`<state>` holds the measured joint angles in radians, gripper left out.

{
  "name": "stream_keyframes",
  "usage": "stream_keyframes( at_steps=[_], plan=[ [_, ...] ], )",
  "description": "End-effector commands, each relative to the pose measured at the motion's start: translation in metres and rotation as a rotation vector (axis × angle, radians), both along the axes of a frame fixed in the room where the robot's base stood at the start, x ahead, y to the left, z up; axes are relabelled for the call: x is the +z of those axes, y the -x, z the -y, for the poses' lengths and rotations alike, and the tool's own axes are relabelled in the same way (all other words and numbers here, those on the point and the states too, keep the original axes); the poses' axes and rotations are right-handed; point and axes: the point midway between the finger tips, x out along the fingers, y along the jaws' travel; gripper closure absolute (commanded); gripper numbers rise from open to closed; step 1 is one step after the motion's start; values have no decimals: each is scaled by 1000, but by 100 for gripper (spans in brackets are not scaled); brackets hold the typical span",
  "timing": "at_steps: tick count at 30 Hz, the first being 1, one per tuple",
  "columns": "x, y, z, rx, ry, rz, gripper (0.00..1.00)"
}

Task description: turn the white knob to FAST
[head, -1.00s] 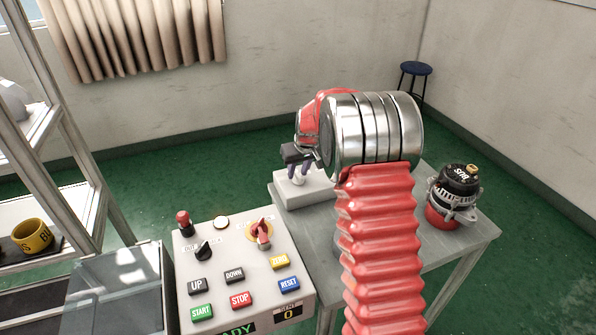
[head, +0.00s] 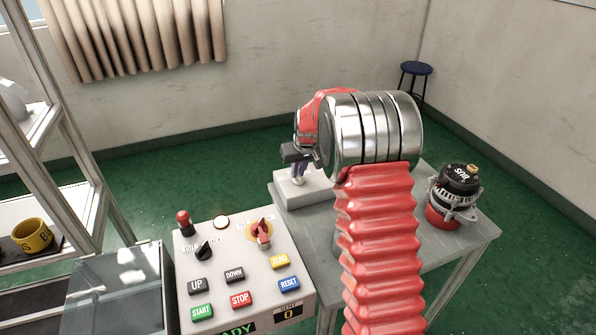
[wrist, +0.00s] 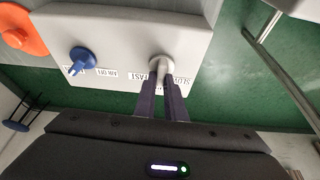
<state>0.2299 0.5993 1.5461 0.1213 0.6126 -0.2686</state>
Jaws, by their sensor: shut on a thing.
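The white knob (wrist: 161,68) sits on the face of a pale control box (wrist: 110,30) in the wrist view. Labels reading FAST and SLOW, upside down there, lie beside it, partly hidden by my fingers. My gripper (wrist: 162,86) has its two dark purple fingers close together on the knob's grip. In the head view my gripper (head: 298,180) reaches down to the box (head: 302,194) on the grey table, and the knob shows as a small white bit below the fingertips. Which label the knob points to is unclear.
An alternator (head: 456,195) stands at the table's right. A button panel (head: 240,265) is in front, at left of my arm. A blue stool (head: 416,69) stands behind.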

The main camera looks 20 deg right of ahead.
Motion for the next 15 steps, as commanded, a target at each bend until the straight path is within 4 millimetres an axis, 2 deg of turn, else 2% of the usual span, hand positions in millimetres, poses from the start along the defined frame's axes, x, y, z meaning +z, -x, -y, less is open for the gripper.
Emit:
stream_keyframes(
  at_steps=[15],
  plan=[
    [0, 0, 0, -248, 1, -1, 100]
  ],
)
